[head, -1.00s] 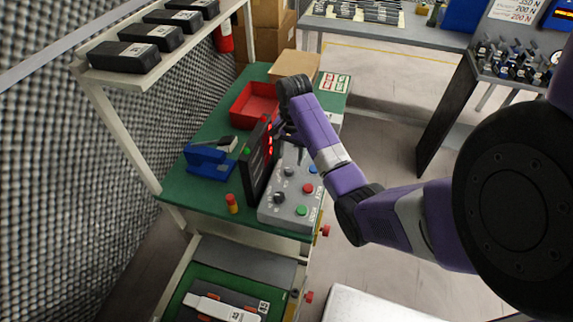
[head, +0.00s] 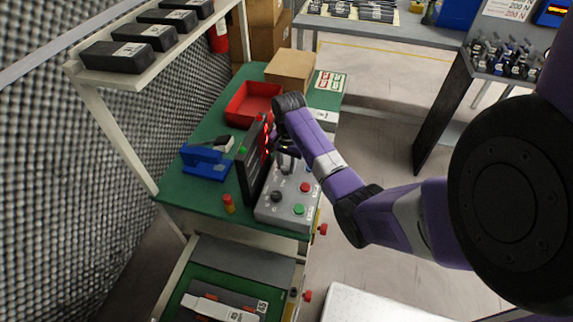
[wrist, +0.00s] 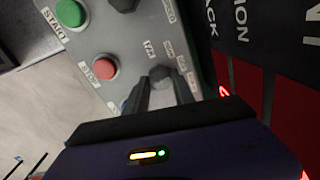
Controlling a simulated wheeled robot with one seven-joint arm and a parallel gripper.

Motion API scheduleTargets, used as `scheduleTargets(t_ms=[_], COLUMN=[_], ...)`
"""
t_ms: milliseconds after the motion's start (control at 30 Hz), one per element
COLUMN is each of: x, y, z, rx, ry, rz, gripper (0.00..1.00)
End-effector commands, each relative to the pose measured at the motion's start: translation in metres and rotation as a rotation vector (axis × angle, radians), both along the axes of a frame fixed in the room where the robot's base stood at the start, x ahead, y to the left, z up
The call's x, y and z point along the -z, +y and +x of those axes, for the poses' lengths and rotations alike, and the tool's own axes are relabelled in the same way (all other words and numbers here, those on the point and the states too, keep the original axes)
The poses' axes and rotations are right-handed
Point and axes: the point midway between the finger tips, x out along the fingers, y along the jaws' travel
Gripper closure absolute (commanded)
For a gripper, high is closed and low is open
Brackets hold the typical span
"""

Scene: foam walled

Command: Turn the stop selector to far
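The grey control box (head: 290,215) stands on the green bench beside an upright dark display panel. In the wrist view, a dark round selector knob (wrist: 160,73) with small printed labels around it lies between my fingertips. The print is too small to read, so I cannot tell which position it points to. My gripper (wrist: 166,86) is open, its fingers either side of the knob, with gaps showing; contact is not clear. In the head view my gripper (head: 286,157) is over the box's far part and partly hides the knob there.
A second dark knob (head: 277,197), a red button (head: 305,187) and a green button (head: 299,209) are on the box. The display panel (head: 253,165) stands close left of my gripper. A red tray (head: 237,107) and blue device (head: 203,164) are also on the bench.

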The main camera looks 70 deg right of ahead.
Motion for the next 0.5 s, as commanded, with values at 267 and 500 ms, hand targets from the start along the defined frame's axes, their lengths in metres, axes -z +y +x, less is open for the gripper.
scheduleTargets(t_ms=[267,500], x=[-0.001,-0.0031], y=[0.0002,0.0002], z=[-0.0002,0.0002], rx=[-0.016,-0.118], ry=[0.001,0.002], rz=[0.001,0.002], gripper=[1.0,1.0])
